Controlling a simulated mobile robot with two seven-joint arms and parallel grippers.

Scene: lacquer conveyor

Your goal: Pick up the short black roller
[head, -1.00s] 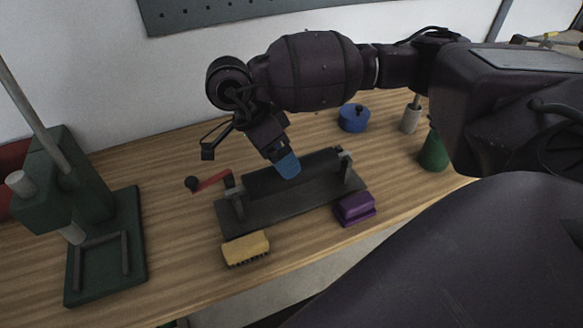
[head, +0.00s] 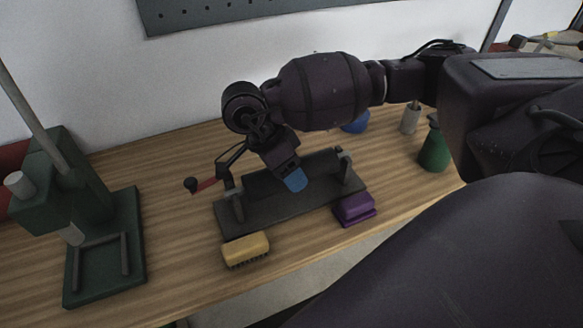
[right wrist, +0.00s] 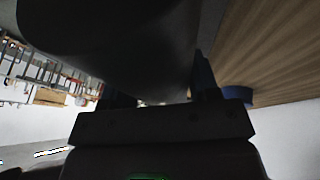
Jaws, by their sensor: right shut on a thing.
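The short black roller (head: 262,186) lies lengthwise at the dark roller stand (head: 270,218), between its two upright end supports. My right gripper (head: 294,182), with a blue fingertip showing, reaches down over the roller's middle and is shut on it. In the right wrist view a large dark rounded body, the roller (right wrist: 115,45), fills the space between the fingers. Whether the roller still rests in its supports or is slightly lifted I cannot tell. My left gripper is not in view.
A red crank handle (head: 206,184) sticks out left of the stand. A yellow brush (head: 246,249) and a purple block (head: 355,209) lie in front. A green press (head: 105,250) stands left. A blue pot (head: 355,124), a grey cup (head: 409,119) and a green bottle (head: 434,150) stand right.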

